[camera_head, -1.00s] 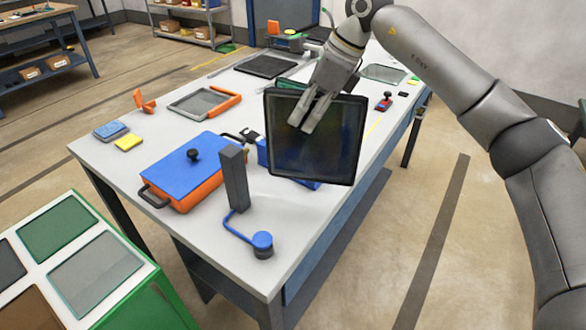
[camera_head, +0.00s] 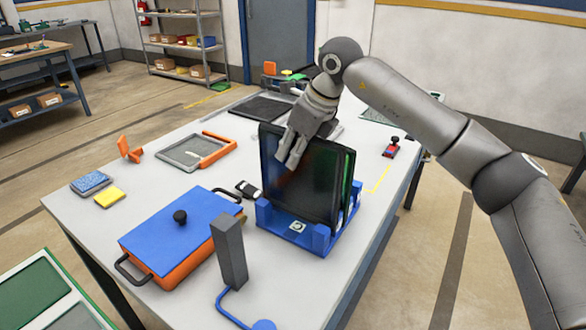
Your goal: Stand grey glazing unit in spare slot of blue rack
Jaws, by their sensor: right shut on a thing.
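My right gripper (camera_head: 291,158) is shut on the grey glazing unit (camera_head: 300,192), a dark pane with a black frame, near its upper left part. The unit is upright, with its lower edge down at the blue rack (camera_head: 318,240). Its bottom is behind the rack's front, so I cannot tell whether it is fully seated in a slot. Other panes, one with a green face (camera_head: 347,183), stand in the rack just behind it, mostly hidden. My left gripper is not in view.
A blue-lidded orange box (camera_head: 180,240) and a dark grey post (camera_head: 230,252) stand left of the rack on the white table (camera_head: 75,212). A small black clamp-like item (camera_head: 248,189) lies close to the rack. A red item (camera_head: 391,148) sits to the right.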

